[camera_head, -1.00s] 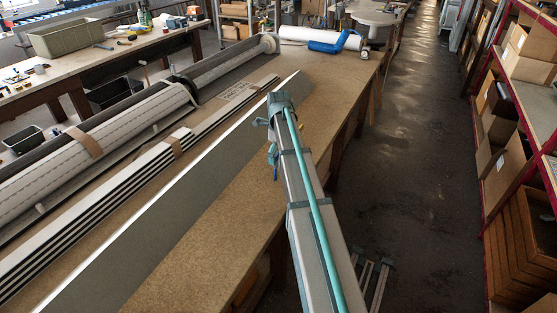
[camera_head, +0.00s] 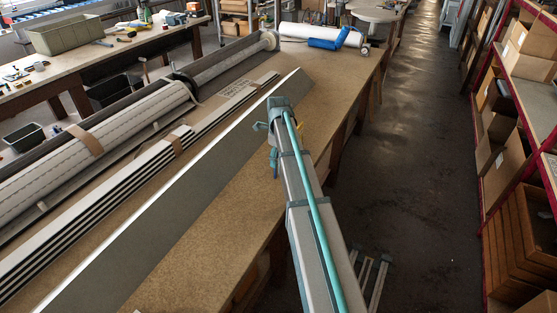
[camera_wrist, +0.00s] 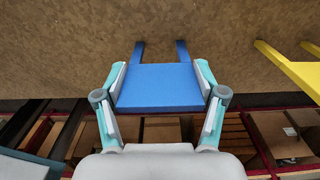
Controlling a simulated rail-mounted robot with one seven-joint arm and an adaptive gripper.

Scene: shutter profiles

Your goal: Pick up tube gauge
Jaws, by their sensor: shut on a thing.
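A blue block with two parallel prongs (camera_wrist: 158,92), which I take as the tube gauge, sits between the fingers of my gripper (camera_wrist: 160,76) in the wrist view. The fingers press on its left and right sides. Its prongs point away from my palm, over the brown bench top. In the head view my gripper (camera_head: 273,150) is at the bench's right edge, mostly hidden by my arm, with only a small dark blue patch showing by it. I cannot tell whether the gauge touches the bench.
A yellow pronged piece (camera_wrist: 290,70) lies to the right in the wrist view. A long grey profile (camera_head: 190,185) lies on the bench (camera_head: 225,225) left of my arm. A white roll with blue wrap (camera_head: 325,43) is at the far end. Shelves with boxes (camera_head: 520,130) stand right of the aisle.

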